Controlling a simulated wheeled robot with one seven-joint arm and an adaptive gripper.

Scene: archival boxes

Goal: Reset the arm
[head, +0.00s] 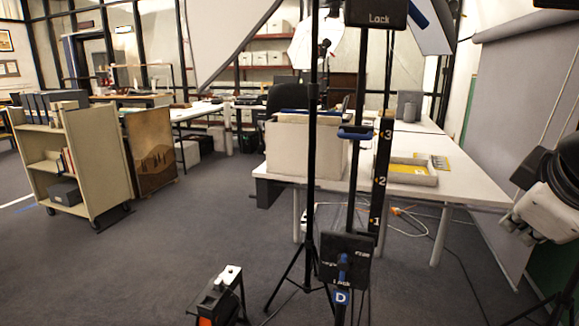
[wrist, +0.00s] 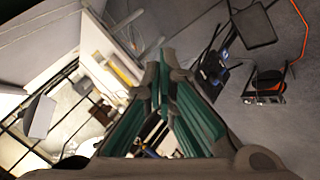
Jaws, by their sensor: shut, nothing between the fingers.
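My gripper (wrist: 162,62) shows in the wrist view, its two teal-padded fingers running up the middle of the picture and meeting at the tips. It is shut and nothing is held between the fingertips. The wrist view is strongly tilted, with the room leaning to one side.
A black stand with a numbered column (head: 380,175) and tripod legs stands close ahead. Behind it is a white table (head: 470,188) with a box (head: 300,148) and a tray (head: 400,178). A book cart (head: 85,160) stands left. Open carpet (head: 170,250) lies front left; cables cross the floor at right.

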